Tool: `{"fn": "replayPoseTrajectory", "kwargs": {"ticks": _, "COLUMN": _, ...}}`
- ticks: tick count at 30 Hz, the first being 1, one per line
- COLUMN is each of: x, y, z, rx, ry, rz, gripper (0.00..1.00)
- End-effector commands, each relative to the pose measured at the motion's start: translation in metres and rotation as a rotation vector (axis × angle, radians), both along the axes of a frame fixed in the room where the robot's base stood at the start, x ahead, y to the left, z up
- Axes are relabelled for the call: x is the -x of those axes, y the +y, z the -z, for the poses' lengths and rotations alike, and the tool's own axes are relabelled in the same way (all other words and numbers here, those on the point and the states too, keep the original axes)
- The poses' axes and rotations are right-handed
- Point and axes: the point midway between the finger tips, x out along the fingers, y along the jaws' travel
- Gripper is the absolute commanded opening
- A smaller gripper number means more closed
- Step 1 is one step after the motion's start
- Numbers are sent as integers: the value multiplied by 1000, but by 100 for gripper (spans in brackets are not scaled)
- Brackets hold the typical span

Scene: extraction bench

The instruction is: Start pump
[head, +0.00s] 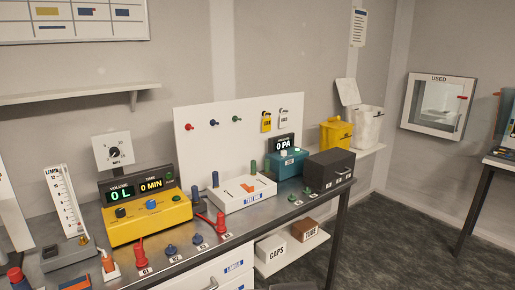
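The pump appears to be the yellow unit (150,225) on the left half of the bench. Its dark display panel (137,186) reads volume 0 L and time 0 MIN, with a small green mark at its right end. A blue knob (151,205) and darker knobs sit on its top. A red hose-like part (208,222) lies at its right end; whether it is joined to the unit I cannot tell. My gripper is not in view.
The metal bench (189,252) carries a flow meter (66,202), a white valve tray (244,193), a teal gauge (287,164) reading 0 PA and a dark drawer box (329,170). Red and blue caps line its front. Floor (400,235) is clear at right.

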Motion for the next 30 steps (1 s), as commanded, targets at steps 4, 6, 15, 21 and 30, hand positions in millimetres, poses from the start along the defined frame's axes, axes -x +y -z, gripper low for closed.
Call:
{"fn": "replayPoseTrajectory", "kwargs": {"ticks": 4, "x": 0, "y": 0, "z": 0, "rx": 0, "ry": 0, "rz": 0, "gripper": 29}}
{"fn": "replayPoseTrajectory", "kwargs": {"ticks": 6, "x": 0, "y": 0, "z": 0, "rx": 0, "ry": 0, "rz": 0, "gripper": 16}}
{"fn": "replayPoseTrajectory", "kwargs": {"ticks": 15, "x": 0, "y": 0, "z": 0, "rx": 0, "ry": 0, "rz": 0, "gripper": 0}}
{"fn": "replayPoseTrajectory", "kwargs": {"ticks": 21, "x": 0, "y": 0, "z": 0, "rx": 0, "ry": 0, "rz": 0, "gripper": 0}}
{"fn": "replayPoseTrajectory", "kwargs": {"ticks": 30, "x": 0, "y": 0, "z": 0, "rx": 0, "ry": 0, "rz": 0, "gripper": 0}}
